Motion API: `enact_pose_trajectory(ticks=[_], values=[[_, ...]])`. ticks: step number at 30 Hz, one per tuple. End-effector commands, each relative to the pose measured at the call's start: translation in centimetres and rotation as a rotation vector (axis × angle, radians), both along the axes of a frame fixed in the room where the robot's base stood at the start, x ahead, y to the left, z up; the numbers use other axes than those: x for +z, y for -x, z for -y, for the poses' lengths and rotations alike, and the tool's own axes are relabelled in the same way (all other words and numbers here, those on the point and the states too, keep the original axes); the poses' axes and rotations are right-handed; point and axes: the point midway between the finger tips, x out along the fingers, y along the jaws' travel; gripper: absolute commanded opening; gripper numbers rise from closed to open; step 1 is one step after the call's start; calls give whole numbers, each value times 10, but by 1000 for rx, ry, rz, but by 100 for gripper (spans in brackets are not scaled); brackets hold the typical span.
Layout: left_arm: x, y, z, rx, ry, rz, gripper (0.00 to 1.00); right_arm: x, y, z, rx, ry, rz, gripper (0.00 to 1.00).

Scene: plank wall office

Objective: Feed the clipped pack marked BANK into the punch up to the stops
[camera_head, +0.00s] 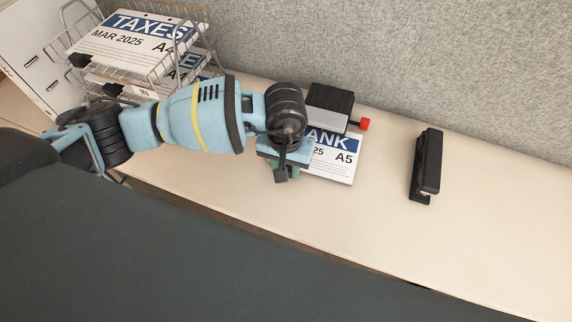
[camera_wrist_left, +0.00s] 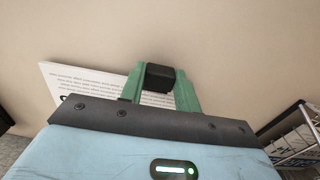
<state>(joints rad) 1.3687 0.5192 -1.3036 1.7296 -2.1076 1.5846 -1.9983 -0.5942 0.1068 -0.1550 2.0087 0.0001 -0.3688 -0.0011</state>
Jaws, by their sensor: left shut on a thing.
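The white pack marked BANK, A5 (camera_head: 335,160) lies on the desk with its blue-banded top edge at the front of the punch (camera_head: 333,98). The punch is black and grey with a red knob at its right. I cannot tell how far the pack's edge is inside it. My left gripper (camera_head: 291,172) is over the pack's left side and covers part of the lettering. In the left wrist view its green fingers are shut on the black clip (camera_wrist_left: 160,77) of the pack, whose printed sheet (camera_wrist_left: 80,78) shows behind them. My right gripper is not in view.
A black stapler (camera_head: 427,165) stands to the right on the desk (camera_head: 480,230). A wire tray (camera_head: 185,65) at the back left holds a TAXES pack (camera_head: 135,42) and others. A grey partition (camera_head: 430,60) runs behind. The desk's right side is clear.

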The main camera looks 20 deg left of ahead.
Motion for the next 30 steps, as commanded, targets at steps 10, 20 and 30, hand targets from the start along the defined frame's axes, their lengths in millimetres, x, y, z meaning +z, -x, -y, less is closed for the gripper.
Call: enact_pose_trajectory(ticks=[10,20,30], values=[[0,-1,-1,2,-1,2,41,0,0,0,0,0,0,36],[0,0,0,1,-1,0,57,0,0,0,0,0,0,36],[29,-2,-1,0,1,5,57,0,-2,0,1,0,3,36]])
